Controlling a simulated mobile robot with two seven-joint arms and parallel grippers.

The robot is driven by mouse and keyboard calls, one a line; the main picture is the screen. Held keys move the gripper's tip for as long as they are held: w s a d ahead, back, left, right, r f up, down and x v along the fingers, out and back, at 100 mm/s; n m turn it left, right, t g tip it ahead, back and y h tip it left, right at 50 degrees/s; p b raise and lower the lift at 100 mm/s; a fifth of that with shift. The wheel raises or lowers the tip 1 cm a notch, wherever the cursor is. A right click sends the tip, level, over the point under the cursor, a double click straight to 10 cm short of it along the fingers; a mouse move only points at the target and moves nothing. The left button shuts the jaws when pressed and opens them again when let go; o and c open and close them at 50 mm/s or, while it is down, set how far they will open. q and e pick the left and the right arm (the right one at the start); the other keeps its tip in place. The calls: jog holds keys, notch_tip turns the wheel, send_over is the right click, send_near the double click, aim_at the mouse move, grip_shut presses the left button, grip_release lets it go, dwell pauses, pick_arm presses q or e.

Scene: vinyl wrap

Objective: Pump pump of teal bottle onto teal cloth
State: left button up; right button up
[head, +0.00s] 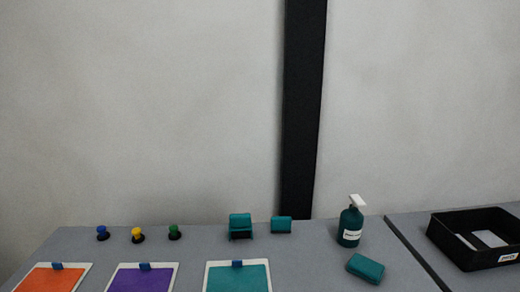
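The teal bottle (350,228) stands upright on the grey table at the right in the head view, with a white pump (357,202) on top and a white label on its front. A teal rounded block (366,268), possibly a folded cloth, lies just in front of the bottle. A flat teal square (238,279) on a white backing lies at the front middle, with a small blue piece at its top edge. I cannot tell for certain which teal piece is the cloth. Neither of my grippers is in view.
A teal holder (240,226) and a small teal block (281,225) sit at the back. Blue (102,233), yellow (137,235) and green (174,232) knobs stand left. Orange (52,280) and purple (143,280) sheets lie in front. A black tray (476,257) is right, beyond a table seam.

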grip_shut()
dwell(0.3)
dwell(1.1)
